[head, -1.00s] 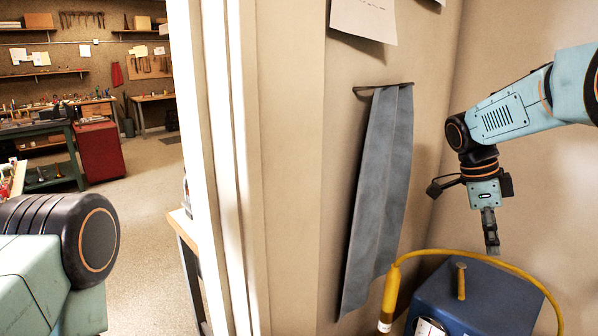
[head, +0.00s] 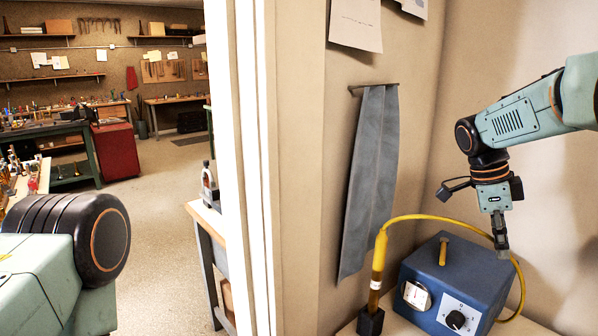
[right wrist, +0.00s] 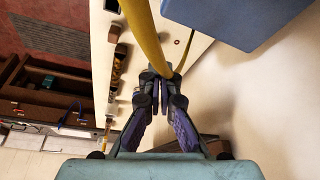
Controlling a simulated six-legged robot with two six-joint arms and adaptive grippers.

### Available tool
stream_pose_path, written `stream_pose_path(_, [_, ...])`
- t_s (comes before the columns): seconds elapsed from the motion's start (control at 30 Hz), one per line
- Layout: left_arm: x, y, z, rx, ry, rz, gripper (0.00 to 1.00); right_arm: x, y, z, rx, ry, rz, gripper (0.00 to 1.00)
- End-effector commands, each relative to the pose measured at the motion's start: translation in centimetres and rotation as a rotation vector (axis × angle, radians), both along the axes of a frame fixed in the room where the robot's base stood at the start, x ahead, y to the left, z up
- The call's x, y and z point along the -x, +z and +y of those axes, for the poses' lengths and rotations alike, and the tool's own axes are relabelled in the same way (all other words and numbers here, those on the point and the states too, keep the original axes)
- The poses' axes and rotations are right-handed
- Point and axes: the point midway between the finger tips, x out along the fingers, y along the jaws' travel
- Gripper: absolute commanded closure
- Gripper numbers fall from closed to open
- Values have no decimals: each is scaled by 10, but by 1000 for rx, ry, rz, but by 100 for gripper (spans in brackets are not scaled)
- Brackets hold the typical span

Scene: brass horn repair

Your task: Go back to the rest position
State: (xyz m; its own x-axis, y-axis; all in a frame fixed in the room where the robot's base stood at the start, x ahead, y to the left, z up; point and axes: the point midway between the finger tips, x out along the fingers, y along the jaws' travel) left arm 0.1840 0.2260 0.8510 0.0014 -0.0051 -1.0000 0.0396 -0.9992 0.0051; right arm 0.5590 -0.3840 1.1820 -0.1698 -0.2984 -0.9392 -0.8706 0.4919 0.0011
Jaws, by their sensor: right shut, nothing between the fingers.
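My right gripper (head: 502,250) hangs from its arm at the right of the head view, pointing down near the right side of the blue box. Its fingers are shut and empty, and they also show closed together in the right wrist view (right wrist: 160,80). A yellow cable passes close to the fingertips in both views; I cannot tell whether it touches them. Of my left arm only a rounded joint shows at the left edge of the head view; the left gripper is out of view.
A blue box with a dial and knob (head: 478,282) stands on a bench. The yellow cable (head: 440,217) arches over it to a yellow handle (head: 378,258) in a dark holder. A grey cloth (head: 368,180) hangs on the wall. A white door frame (head: 250,170) divides off the workshop, whose floor is open.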

Motion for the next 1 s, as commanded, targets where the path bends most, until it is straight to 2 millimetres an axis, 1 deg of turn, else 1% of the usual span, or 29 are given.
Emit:
stream_pose_path(0.1, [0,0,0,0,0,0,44,-1,0,0,0,0,0,100])
stream_pose_path(0.37, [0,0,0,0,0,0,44,4,-73,26,-98,259,51,100])
stream_pose_path(0.47, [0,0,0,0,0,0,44,12,-105,38,-143,371,68,100])
stream_pose_path(0.57, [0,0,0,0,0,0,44,25,-142,53,-196,502,85,100])
stream_pose_path(0.6, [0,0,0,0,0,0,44,32,-159,60,-222,562,92,100])
stream_pose_path(0.67, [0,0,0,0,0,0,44,47,-186,72,-261,664,102,100])
stream_pose_path(0.7, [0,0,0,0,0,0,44,59,-205,81,-290,736,107,100])
stream_pose_path(0.77, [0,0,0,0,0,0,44,80,-232,94,-332,848,111,100])
stream_pose_path(0.8, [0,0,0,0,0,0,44,94,-249,102,-356,923,112,100])
stream_pose_path(0.87, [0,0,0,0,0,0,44,118,-271,114,-389,1030,111,100])
stream_pose_path(0.9, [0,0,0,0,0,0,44,135,-285,121,-408,1100,110,100])
stream_pose_path(0.97, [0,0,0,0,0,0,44,160,-303,130,-431,1203,108,100])
stream_pose_path(1.0, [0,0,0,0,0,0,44,178,-313,136,-442,1268,105,100])
